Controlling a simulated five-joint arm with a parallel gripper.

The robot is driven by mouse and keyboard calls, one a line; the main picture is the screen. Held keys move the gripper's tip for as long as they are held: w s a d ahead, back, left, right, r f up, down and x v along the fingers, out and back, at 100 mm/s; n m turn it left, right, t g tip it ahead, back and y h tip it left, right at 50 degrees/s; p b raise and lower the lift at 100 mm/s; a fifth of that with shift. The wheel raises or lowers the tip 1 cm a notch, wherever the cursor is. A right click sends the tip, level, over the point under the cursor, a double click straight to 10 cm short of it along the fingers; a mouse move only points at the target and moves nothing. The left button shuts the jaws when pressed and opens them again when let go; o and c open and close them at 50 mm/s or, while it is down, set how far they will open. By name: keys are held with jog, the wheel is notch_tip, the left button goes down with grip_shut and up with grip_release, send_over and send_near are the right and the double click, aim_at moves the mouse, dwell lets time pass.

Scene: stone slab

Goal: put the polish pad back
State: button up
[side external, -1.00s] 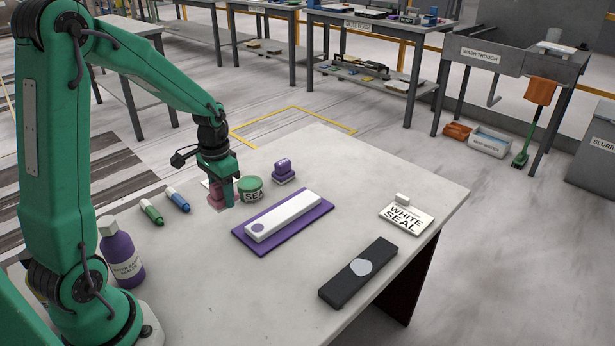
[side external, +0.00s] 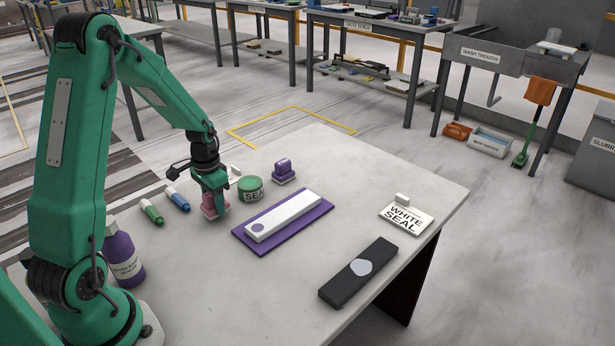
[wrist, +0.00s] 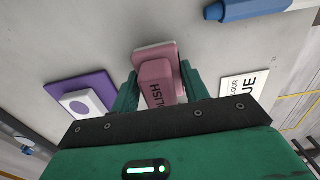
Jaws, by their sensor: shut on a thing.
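The polish pad is a pink block with a wider, paler base (side external: 209,207), at the left part of the slab (side external: 285,262). My gripper (side external: 216,202) points down and is shut on the pad. In the wrist view the pad (wrist: 158,78) sits between the two green fingers of my gripper (wrist: 160,92), with part of its dark lettering, "LISH", showing. The pad is at or just above the slab; I cannot tell whether its base touches.
A green SEAL tin (side external: 250,189) and a purple stamp-like block (side external: 283,170) stand right of my gripper. Green (side external: 151,211) and blue (side external: 178,199) markers lie left, above a purple bottle (side external: 122,255). A white bar lies on a purple mat (side external: 318,207). The slab's front middle is clear.

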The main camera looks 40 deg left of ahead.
jog(key=shift+f, duration=0.6)
jog(key=shift+f, duration=0.15)
jog(key=o, duration=0.9)
notch_tip(320, 180, up, 12)
jog(key=shift+f, duration=0.15)
jog(key=shift+r, duration=0.35)
